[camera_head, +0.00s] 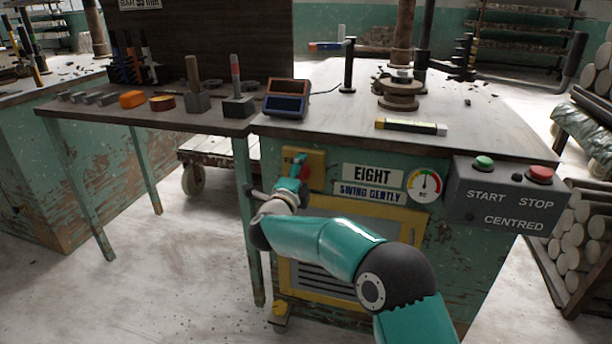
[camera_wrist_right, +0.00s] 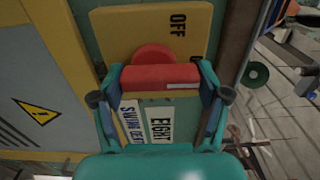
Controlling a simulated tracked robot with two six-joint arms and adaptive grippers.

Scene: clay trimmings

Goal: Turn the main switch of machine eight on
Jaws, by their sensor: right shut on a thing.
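The main switch of machine eight is a yellow plate (camera_head: 316,160) on the green cabinet front, left of the EIGHT sign (camera_head: 372,174). In the right wrist view the plate (camera_wrist_right: 130,33) carries the word OFF and a round red hub (camera_wrist_right: 153,54). A red handle bar (camera_wrist_right: 150,78) with a white mark crosses in front of the hub. My right gripper (camera_wrist_right: 160,82) is shut on this red handle, one teal finger on each side. In the head view my right gripper (camera_head: 299,172) covers much of the plate. My left gripper is out of view.
A grey START/STOP box (camera_head: 506,196) and a round gauge (camera_head: 424,186) sit to the right on the cabinet. The bench top (camera_head: 340,108) above holds a small two-panel display (camera_head: 286,98) and a yellow-black bar (camera_head: 411,127). A table leg (camera_head: 247,190) stands close left.

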